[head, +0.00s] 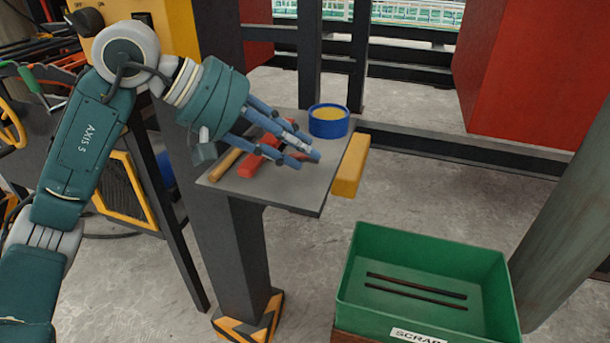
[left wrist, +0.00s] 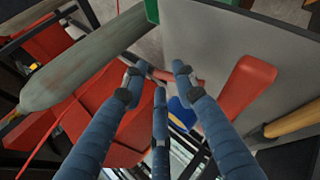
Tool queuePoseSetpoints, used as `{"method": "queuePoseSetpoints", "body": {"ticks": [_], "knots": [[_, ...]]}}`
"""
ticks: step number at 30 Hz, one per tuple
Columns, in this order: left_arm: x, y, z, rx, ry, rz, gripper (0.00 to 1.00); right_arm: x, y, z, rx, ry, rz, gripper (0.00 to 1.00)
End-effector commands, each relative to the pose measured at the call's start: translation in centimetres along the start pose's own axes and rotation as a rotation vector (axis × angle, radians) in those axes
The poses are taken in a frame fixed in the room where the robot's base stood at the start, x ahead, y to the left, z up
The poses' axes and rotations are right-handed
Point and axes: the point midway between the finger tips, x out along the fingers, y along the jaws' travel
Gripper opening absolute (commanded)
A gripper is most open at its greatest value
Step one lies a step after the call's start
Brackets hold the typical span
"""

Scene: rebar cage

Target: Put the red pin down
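My left gripper (head: 303,156) reaches over the small grey shelf (head: 226,177), its three blue fingers drawn together at the tips. The red pin (left wrist: 162,75) shows as a short dark red piece between the fingertips (left wrist: 160,77) in the left wrist view, partly hidden by them. In the head view only a bit of the red pin (head: 296,156) shows between the fingers. It is close over the shelf; I cannot tell whether it touches. My right gripper is not in view.
A red-handled thing (head: 252,162) and a wooden handle (head: 226,163) lie on the shelf's left part. A blue round tub (head: 329,127) stands at the back. A yellow block (head: 350,166) is at the right edge. A green scrap bin (head: 415,253) with two dark rods stands below right.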

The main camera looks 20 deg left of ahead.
Motion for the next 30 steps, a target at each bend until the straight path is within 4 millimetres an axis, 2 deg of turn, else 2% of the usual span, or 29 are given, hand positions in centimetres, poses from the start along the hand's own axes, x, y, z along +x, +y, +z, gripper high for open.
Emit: {"method": "queuePoseSetpoints", "body": {"ticks": [11, 14, 17, 30], "knots": [[-0.3, 0.1, -0.1, 0.0, 0.002, 0.001, 0.27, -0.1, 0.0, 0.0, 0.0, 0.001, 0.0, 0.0], [-1.3, 0.1, -0.1, 0.0, 0.003, 0.002, 0.27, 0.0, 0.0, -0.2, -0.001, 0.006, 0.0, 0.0], [-2.5, 0.1, -0.1, -0.001, 0.004, 0.001, 0.27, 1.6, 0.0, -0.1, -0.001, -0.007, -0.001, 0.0], [-7.5, 0.1, -0.1, -0.001, 0.003, 0.0, 0.27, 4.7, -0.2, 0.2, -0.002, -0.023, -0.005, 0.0]]}}
